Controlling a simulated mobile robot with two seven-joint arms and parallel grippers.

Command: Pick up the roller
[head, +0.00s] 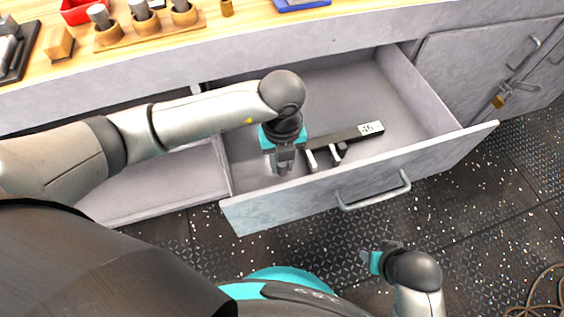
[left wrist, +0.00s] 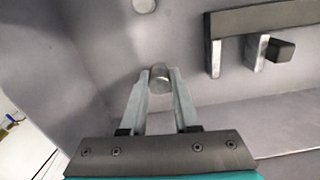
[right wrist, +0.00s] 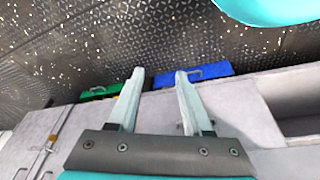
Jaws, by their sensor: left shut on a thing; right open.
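The roller (left wrist: 159,79), a small grey metal cylinder, is between the fingertips of my left gripper (left wrist: 158,85) in the left wrist view, and the fingers are shut on it. In the head view my left gripper (head: 284,163) points down inside the open drawer (head: 365,92), near its left front corner. There I cannot clearly tell the roller from the fingers. My right gripper (head: 370,262) is outside the drawer, over the floor. In the right wrist view its fingers (right wrist: 159,82) are apart with nothing between them.
A caliper (head: 347,139) with a digital display lies in the drawer just right of my left gripper; its jaws also show in the left wrist view (left wrist: 262,22). A pale round thing (left wrist: 143,5) is at that view's top edge. The drawer's back right is clear.

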